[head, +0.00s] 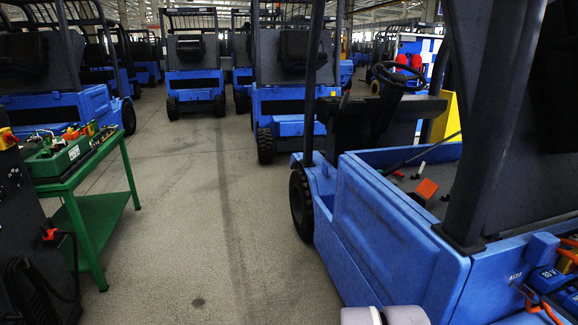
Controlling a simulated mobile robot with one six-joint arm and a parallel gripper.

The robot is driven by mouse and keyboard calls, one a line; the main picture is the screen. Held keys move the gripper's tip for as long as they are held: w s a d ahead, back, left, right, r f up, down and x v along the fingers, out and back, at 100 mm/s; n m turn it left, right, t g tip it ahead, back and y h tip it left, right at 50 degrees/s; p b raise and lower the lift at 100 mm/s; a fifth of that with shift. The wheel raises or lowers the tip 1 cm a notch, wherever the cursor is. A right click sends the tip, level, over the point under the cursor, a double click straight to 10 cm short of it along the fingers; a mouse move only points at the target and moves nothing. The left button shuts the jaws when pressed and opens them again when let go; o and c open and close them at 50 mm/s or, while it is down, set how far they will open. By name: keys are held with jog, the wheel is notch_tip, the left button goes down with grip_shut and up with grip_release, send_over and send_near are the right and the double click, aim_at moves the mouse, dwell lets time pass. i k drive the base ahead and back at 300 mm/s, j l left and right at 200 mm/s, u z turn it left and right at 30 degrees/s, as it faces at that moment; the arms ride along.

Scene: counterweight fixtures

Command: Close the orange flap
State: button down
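A small orange piece (427,188), which looks like the orange flap, is inside the open bay of the blue forklift at the right. It appears tilted up from the dark bay floor; its hinge and what lies under it are too small to make out. My gripper's fingers are not in view. Pale rounded parts at the bottom edge, right of centre, look like part of my own arm, well in front of and below the orange piece.
The near forklift's blue side wall (395,222) and dark upright post (492,120) stand around the bay. A green table (92,190) with tools is at the left. Several blue forklifts stand behind. The grey floor (190,230) between is clear.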

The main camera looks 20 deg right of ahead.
aim_at(427, 188)
jog(key=i+z, duration=0.25)
jog(key=i, duration=1.65)
jog(key=i+u, duration=0.1)
jog(key=u, duration=0.35)
jog(key=i+l+u, duration=0.1)
jog(key=u, duration=0.35)
jog(key=i+l+u, duration=0.1)
jog(key=u, duration=0.3)
jog(key=l+u, duration=0.2)
jog(key=u, duration=0.25)
jog(key=i+l+u, duration=0.1)
jog(key=u, duration=0.35)
jog(key=l+u, duration=0.1)
jog(key=u, duration=0.85)
jog(key=k+l+u, duration=0.1)
jog(key=u, duration=0.9)
jog(key=k+u, duration=0.1)
jog(key=u, duration=0.85)
jog(key=k+u, duration=0.1)
jog(key=u, duration=0.9)
jog(key=k+j, duration=0.05)
